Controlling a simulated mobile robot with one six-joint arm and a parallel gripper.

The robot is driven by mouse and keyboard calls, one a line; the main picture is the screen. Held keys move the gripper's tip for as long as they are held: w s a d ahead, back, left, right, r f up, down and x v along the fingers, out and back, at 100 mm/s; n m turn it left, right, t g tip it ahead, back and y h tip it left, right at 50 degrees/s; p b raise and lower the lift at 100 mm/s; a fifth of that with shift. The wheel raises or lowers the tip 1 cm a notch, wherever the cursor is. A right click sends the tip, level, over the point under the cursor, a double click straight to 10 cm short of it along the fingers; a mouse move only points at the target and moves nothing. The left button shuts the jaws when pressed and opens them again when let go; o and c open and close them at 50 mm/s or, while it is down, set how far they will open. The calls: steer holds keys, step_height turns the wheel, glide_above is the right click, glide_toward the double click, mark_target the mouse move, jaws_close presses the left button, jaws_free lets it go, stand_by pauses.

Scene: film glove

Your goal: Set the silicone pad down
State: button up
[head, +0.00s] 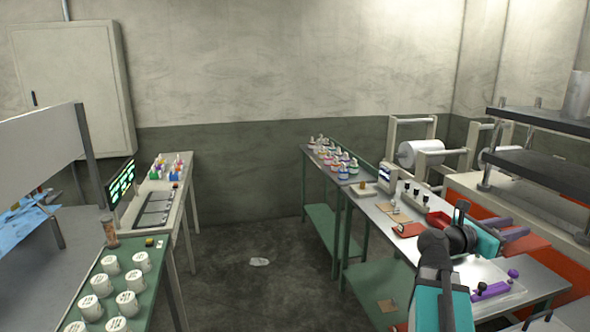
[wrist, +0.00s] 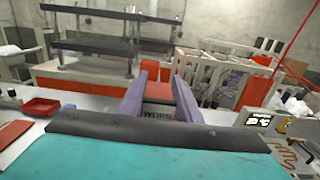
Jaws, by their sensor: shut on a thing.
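My gripper (head: 510,228) is at the right, over the right-hand workbench, with its two purple fingers pointing away to the right. In the wrist view the fingers (wrist: 159,80) stand a little apart. A red-orange piece (wrist: 158,92) shows between them and looks like the silicone pad in their hold. Red parts of the background lie behind it, so its outline is unclear. In the head view I cannot make the held pad out from the fingers and the red machine.
The right workbench (head: 378,205) holds a red flat piece (head: 408,230), a red tray (head: 438,219) and a clear tray with purple-handled tools (head: 492,291). The left bench carries white cups (head: 127,303). The floor between is mostly open.

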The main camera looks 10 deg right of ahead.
steer(key=shift+s+d+r, duration=0.1)
steer(key=shift+s+d, duration=0.2)
steer(key=shift+s, duration=0.05)
steer(key=shift+w+a, duration=0.3)
steer(key=shift+w, duration=0.05)
